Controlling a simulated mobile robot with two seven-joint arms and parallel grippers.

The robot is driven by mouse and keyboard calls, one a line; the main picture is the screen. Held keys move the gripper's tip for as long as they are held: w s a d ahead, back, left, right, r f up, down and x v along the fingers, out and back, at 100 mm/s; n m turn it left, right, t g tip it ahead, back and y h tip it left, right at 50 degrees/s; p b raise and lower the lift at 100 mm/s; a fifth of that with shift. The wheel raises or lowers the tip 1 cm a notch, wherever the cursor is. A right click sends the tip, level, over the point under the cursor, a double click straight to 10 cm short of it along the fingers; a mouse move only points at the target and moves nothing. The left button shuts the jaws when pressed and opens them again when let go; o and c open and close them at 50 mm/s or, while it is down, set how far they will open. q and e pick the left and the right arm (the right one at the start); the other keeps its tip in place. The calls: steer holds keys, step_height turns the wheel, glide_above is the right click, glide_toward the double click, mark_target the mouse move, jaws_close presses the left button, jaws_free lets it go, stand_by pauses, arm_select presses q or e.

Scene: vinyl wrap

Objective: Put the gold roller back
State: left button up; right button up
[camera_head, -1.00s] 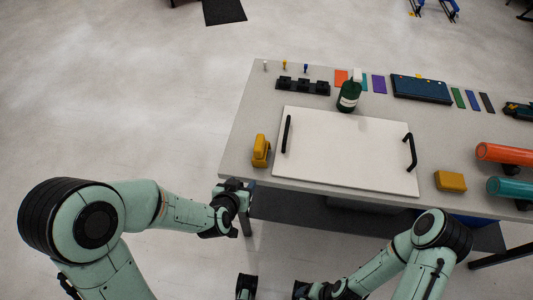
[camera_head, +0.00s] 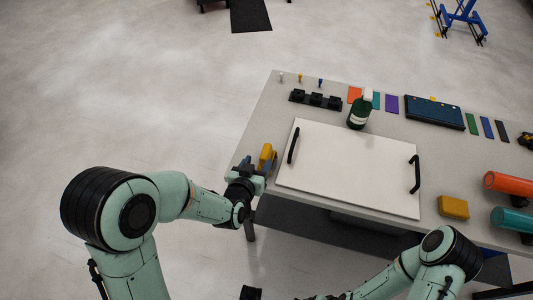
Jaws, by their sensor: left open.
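A gold-yellow tool (camera_head: 266,153), which looks like the gold roller, stands near the left edge of the table, left of the white board. Its lower part is hidden by my left gripper (camera_head: 257,167). My left gripper is open and at the tool, at the table edge. I cannot tell whether it touches the tool or whether the tool is between the fingers. My right arm enters at the lower right. Only dark parts of its end show at the bottom edge, so its jaws cannot be made out.
The white board (camera_head: 350,168) with two black handles covers the table's middle. Behind it are a black slotted holder (camera_head: 315,100), a dark green bottle (camera_head: 359,110) and a blue case (camera_head: 434,112). A yellow block (camera_head: 453,207), orange roll (camera_head: 508,184) and teal roll (camera_head: 513,220) lie at right.

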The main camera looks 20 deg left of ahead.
mark_target(264, 155)
arm_select(q)
steer(key=x, duration=0.7)
steer(key=shift+w+d+r+p, duration=0.1)
steer(key=shift+w+d+p, duration=0.1)
steer(key=shift+p, duration=0.1)
jaws_close()
